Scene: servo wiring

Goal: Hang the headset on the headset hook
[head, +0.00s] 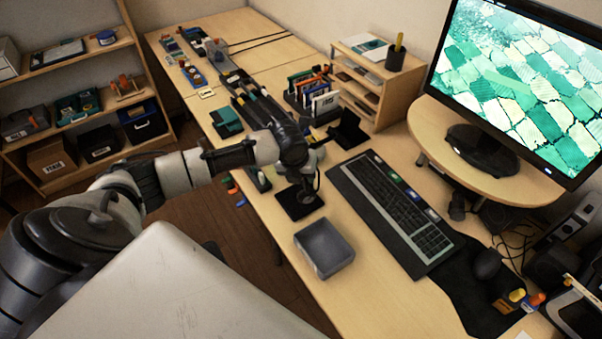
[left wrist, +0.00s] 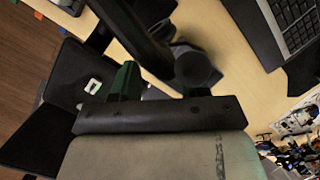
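My left arm reaches in from the left in the head view, and its gripper (head: 306,172) is low over the desk. Just below it stands a dark upright piece on a black square base (head: 297,204), perhaps the headset hook's stand. In the left wrist view a green finger (left wrist: 125,80) of my gripper shows, and the other finger is mostly hidden. A thick dark band (left wrist: 135,30) and a dark rounded part (left wrist: 194,68), possibly the headset, lie close to the fingers. I cannot tell whether they are gripped. My right gripper is out of view.
A grey open tray (head: 324,248) stands in front of the gripper. The keyboard (head: 396,212) lies to the right, below the monitor (head: 520,85). A rack of cards (head: 312,98) and a small wooden shelf (head: 372,85) stand behind. Several tools lie at the far left.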

